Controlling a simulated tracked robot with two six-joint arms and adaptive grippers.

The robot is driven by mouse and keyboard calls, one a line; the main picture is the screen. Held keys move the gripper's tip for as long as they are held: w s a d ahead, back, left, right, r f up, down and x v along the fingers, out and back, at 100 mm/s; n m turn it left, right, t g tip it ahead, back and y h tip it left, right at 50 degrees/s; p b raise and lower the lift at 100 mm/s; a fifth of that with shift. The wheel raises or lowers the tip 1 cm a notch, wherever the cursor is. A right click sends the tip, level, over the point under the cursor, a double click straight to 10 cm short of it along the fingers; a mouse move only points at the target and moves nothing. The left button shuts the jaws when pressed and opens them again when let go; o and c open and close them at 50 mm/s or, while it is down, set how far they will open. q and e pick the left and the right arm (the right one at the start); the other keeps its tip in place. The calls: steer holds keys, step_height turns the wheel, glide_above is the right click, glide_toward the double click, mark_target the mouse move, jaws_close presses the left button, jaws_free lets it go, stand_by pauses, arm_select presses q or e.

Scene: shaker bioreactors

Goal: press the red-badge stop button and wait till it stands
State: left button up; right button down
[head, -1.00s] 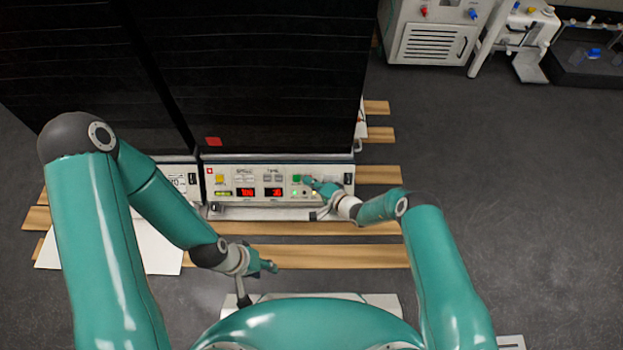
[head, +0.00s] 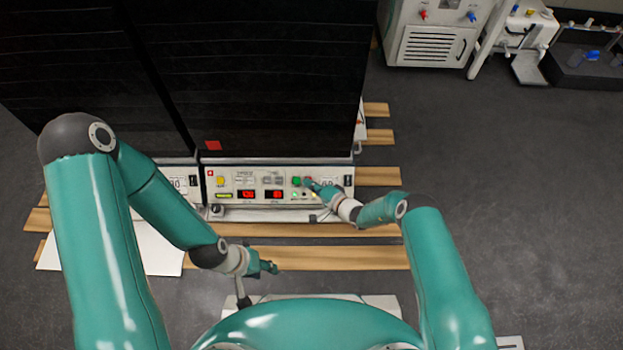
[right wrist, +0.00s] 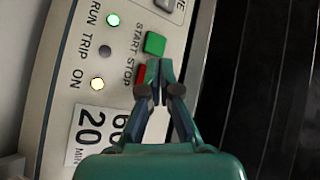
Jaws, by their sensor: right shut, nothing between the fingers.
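The shaker's door carries a red badge (head: 213,145) above a pale control panel (head: 232,203). In the right wrist view, the red stop button (right wrist: 140,76) is partly hidden behind my right gripper (right wrist: 158,66). The green start button (right wrist: 154,44) lies just beyond the fingertips. My right gripper, also in the head view (head: 311,184), is shut and empty, its tips at the stop button; contact cannot be told. The RUN lamp (right wrist: 113,20) and ON lamp (right wrist: 97,84) are lit; TRIP (right wrist: 105,51) is dark. My left gripper (head: 268,267) hangs clear of the panel; its opening is unclear.
A yellow button (head: 220,181) and red displays (head: 246,194) sit at the panel's left. Another dark unit with a panel (head: 180,185) adjoins on the left. Wooden slats (head: 330,257) lie below. Grey floor (head: 500,190) is open on the right.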

steer(key=shift+s+r, duration=0.25)
steer(key=shift+s, duration=0.05)
steer(key=s+r+p, duration=0.1)
steer(key=s+p, duration=0.1)
steer(key=p, duration=0.1)
steer(key=s+r+p, duration=0.1)
steer(key=r+p, duration=0.1)
steer(key=p, duration=0.2)
steer(key=shift+s+r, duration=0.15)
steer(key=shift+s, duration=0.2)
stand_by(0.6)
